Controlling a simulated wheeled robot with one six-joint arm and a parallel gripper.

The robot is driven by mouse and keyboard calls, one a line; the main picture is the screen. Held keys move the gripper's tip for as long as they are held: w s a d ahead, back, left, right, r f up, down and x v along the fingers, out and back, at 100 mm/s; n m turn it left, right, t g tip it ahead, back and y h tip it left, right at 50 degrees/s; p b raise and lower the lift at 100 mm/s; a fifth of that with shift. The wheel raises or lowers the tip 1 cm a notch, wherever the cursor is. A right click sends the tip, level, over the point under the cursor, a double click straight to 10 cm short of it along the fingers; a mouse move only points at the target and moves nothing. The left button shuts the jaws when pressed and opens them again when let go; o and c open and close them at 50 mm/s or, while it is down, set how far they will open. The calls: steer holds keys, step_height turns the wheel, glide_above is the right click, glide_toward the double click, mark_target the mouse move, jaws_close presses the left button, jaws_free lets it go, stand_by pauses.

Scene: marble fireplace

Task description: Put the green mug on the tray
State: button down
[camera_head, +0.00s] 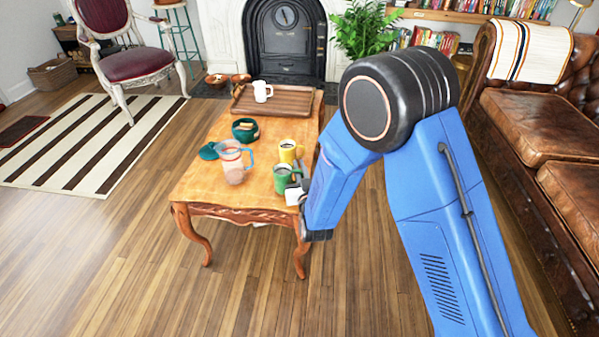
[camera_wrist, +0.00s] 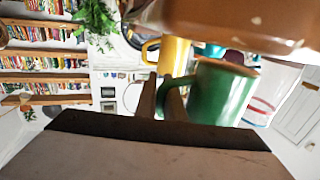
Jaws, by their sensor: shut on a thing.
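The green mug (camera_head: 291,174) stands near the front right corner of the wooden table, just in front of the yellow mug (camera_head: 287,150). My gripper (camera_head: 300,185) is at the mug's right side, partly hidden by my arm. In the wrist view the green mug (camera_wrist: 222,92) shows close up, with my gripper's dark fingers (camera_wrist: 160,97) closed at its handle. I cannot tell whether the mug is lifted. The brown wooden tray (camera_head: 288,104) lies at the table's far end, with a white mug (camera_head: 262,90) on it.
A clear pitcher (camera_head: 232,165) with a blue handle stands left of the green mug. A green pot (camera_head: 245,131) and its lid (camera_head: 208,151) are farther back. The tray's right part is clear. A leather sofa (camera_head: 540,125) stands to the right.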

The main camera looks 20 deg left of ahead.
steer(key=shift+f, duration=0.8)
steer(key=shift+f, duration=0.1)
steer(key=c, duration=1.9)
jaws_free()
steer(key=shift+o, duration=0.2)
steer(key=shift+f, duration=0.15)
steer(key=v, duration=1.7)
steer(key=shift+d, duration=0.35)
steer(key=shift+f, duration=0.1)
